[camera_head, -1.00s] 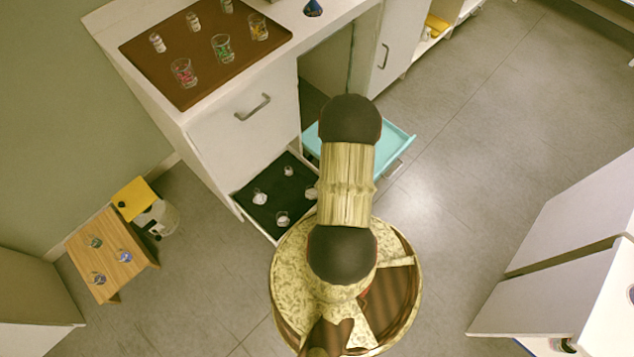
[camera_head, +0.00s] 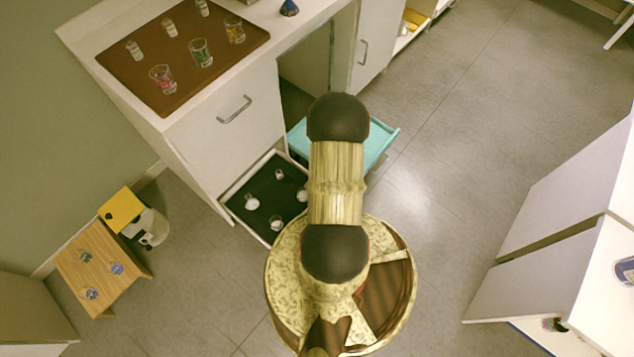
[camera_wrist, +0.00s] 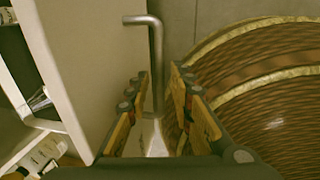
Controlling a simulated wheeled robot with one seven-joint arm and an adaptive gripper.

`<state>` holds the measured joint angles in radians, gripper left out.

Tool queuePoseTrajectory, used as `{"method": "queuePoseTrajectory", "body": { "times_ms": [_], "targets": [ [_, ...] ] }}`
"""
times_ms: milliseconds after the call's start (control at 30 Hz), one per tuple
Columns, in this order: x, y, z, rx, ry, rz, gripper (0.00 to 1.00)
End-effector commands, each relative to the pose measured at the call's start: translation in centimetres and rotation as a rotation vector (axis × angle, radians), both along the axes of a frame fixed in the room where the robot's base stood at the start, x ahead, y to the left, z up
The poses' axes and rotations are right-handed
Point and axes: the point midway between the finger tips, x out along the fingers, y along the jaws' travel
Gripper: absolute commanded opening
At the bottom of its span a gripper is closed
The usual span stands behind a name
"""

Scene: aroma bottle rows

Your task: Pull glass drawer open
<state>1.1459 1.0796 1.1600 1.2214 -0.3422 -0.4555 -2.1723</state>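The low drawer with a black bottom (camera_head: 263,181) stands pulled out from the white cabinet and holds several small clear glasses (camera_head: 276,222). My arm hides its right part and front in the head view. In the wrist view, a pale drawer front (camera_wrist: 95,60) carries a bent metal bar handle (camera_wrist: 156,50). My gripper (camera_wrist: 160,78) is open, with one finger on each side of the handle. A gap shows between the bar and the right finger. My gripper is hidden in the head view. Part of a dark interior with glassware (camera_wrist: 40,100) shows at the left of the wrist view.
A shut upper drawer has its own handle (camera_head: 235,110). A turquoise tray or drawer (camera_head: 380,143) juts out behind my arm. Glasses stand on the brown countertop mat (camera_head: 180,98). A small wooden stool (camera_head: 90,265) stands at left. The floor at right (camera_head: 440,190) is clear.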

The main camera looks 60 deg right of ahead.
Motion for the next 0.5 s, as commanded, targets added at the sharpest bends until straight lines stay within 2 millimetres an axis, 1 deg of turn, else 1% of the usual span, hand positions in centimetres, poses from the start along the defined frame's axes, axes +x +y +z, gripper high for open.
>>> {"method": "queuePoseTrajectory", "body": {
  "times_ms": [333, 500],
  "targets": [
    [0.0, -0.1, 0.1, -0.001, -0.001, 0.0, 0.27],
    [-0.1, -0.1, 1.1, -0.002, -0.002, 0.0, 0.27]
  ]
}}
